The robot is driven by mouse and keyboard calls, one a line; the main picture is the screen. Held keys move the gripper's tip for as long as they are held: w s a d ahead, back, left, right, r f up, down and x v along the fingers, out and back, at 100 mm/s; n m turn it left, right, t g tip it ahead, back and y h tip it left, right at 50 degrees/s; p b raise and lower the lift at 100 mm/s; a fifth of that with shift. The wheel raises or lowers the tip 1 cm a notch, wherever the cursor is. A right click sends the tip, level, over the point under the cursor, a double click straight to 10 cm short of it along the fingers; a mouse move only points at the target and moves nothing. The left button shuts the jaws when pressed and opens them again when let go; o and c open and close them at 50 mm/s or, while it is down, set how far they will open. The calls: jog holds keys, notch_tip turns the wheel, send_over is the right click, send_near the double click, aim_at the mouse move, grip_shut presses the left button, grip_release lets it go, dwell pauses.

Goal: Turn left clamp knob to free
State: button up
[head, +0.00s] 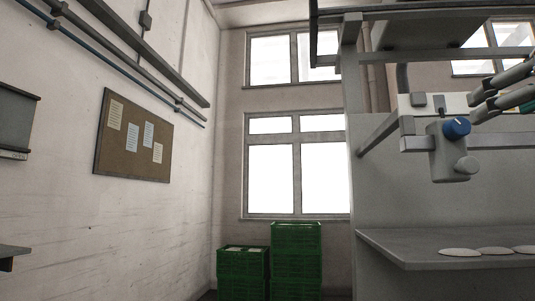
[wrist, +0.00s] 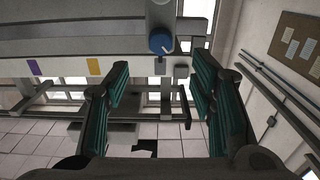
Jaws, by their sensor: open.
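The left clamp knob (head: 456,128) is a blue round knob on a grey clamp block (head: 448,160) on the machine's rail. It also shows in the wrist view (wrist: 159,42) at the top middle, with a pale pointer mark at its lower right. My gripper (head: 474,98) is at the right edge of the head view, up and right of the knob and apart from it. In the wrist view my gripper (wrist: 160,78) has its teal-padded fingers spread wide, with nothing between them. The knob appears beyond the fingertips.
A grey shelf (head: 400,248) with several pale discs (head: 460,252) lies below the clamp. Purple (wrist: 33,68) and yellow (wrist: 93,66) labels mark the rail in the wrist view. Green crates (head: 296,260) stand at the back. The space left of the machine is open.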

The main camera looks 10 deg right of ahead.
aim_at(462, 127)
jog(key=x, duration=1.1)
jog(key=shift+f, duration=0.1)
jog(key=c, duration=1.2)
